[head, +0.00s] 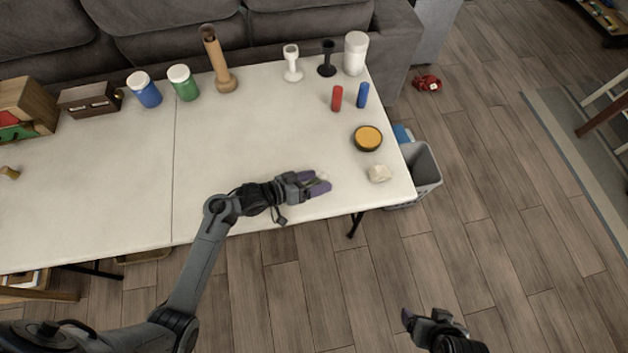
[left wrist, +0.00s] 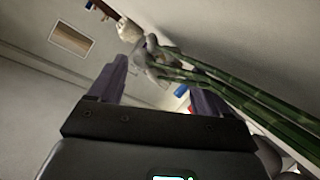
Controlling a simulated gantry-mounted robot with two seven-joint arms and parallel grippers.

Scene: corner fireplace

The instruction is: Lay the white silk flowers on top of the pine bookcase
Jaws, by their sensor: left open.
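Green stems (left wrist: 235,95) with a pale grey-white flower head (left wrist: 155,60) show in the left wrist view, running from beyond the fingertips down to the right. I take these for the white silk flowers. In the head view I cannot make out their stems. My left gripper (head: 316,186) is open, low over the white table near its front edge; its fingers (left wrist: 158,88) also show in the left wrist view, the flower head beyond them. My right gripper (head: 407,318) is partly in view over the floor, its opening unclear. I cannot clearly identify the pine bookcase.
The white table (head: 235,135) holds a pale lump (head: 378,173), a round orange-topped tin (head: 368,138), a red cylinder (head: 337,98), a blue cylinder (head: 362,95) and several jars at the back. A grey bin (head: 422,165) stands at its right end. A sofa is behind.

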